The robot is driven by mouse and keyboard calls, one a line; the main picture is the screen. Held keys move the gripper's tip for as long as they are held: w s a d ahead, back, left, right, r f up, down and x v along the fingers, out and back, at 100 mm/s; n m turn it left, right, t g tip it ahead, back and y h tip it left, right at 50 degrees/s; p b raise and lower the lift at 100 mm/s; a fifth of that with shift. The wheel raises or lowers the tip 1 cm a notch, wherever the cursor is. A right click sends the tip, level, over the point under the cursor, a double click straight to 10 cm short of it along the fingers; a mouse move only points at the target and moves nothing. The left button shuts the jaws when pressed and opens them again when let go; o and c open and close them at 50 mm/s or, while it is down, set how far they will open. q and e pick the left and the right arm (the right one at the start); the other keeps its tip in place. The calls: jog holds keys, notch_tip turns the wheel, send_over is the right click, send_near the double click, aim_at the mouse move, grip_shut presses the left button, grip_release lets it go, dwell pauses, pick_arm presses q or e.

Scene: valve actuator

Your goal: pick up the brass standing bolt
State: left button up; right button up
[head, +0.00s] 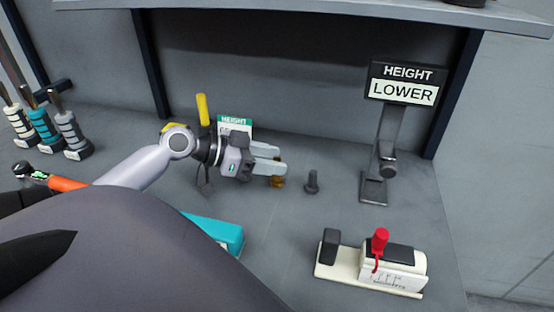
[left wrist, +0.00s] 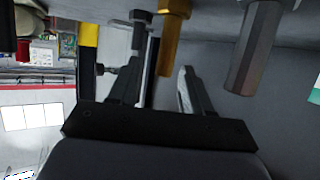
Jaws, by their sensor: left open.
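The brass standing bolt (head: 278,182) stands on the grey bench top, partly hidden under my left gripper's fingers in the head view. In the left wrist view the brass bolt (left wrist: 172,42) shows at the top, between the lines of the two fingers. My left gripper (head: 282,158) is open and empty, its fingers reaching to the right over the bolt. The left wrist view shows the spread fingers (left wrist: 164,70); I cannot tell whether either touches the bolt. My right gripper is not in view.
A dark grey bolt (head: 312,182) stands just right of the brass one. A height sign (head: 402,90) on a post is farther right. A cream device with a red lever (head: 380,242) is at front right. Screwdrivers (head: 42,130) stand at left. A yellow post (head: 203,110) rises behind my arm.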

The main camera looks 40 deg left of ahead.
aim_at(275, 159)
pick_arm(q)
jog(key=shift+x, duration=1.85)
jog(key=shift+a, duration=0.2)
grip_shut()
notch_tip(275, 159, up, 20)
jog(key=p, duration=0.1)
